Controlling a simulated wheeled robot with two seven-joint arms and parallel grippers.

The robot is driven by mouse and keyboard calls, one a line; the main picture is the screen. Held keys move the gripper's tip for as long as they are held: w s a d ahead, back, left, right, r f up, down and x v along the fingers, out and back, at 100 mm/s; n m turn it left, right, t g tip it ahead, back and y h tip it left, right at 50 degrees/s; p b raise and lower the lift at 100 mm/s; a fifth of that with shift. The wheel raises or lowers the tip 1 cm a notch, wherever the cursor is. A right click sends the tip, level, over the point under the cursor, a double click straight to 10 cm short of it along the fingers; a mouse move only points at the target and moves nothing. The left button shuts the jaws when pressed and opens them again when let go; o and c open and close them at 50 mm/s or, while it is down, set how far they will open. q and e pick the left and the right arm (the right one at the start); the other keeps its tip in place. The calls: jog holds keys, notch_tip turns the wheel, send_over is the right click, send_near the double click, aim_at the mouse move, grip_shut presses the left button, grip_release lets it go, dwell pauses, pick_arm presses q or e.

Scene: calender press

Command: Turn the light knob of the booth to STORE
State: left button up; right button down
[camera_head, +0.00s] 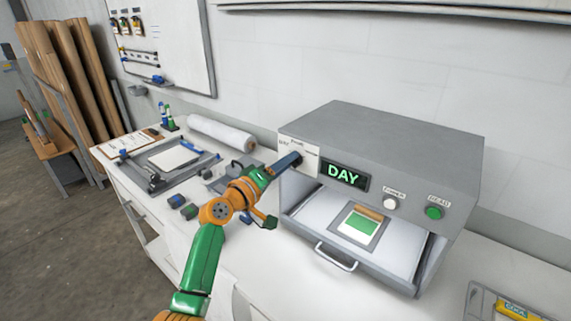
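The booth (400,140) is a grey box on the white bench, with an open lit chamber. Its display (343,175) reads DAY in green letters. The light knob is at the upper left of the front panel, by a white label plate (297,150); my gripper largely hides it. My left gripper (290,161) reaches up from the lower left, its fingertips at the knob, apparently touching it. I cannot make out whether the fingers are closed around the knob. My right gripper is out of the picture.
A white knob (390,202) and a green button (434,213) sit right of the display. A sample card (360,226) lies inside the booth, behind a front handle (336,257). A white roll (222,133), a cutting board (168,160) and small blocks (183,206) occupy the bench's left part.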

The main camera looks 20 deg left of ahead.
pick_arm(q)
grip_shut()
jog(key=shift+d+r+m+b, duration=0.1)
jog(key=shift+m+b, duration=1.8)
jog(key=shift+m, duration=0.95)
jog(key=shift+d+m+b, duration=0.1)
jog(key=shift+m+b, duration=1.75)
jog(key=shift+m, duration=1.3)
jog(key=o, duration=0.7)
grip_release()
jog(key=shift+c, duration=0.2)
jog(key=shift+o, duration=0.4)
jog(key=shift+w, duration=0.1)
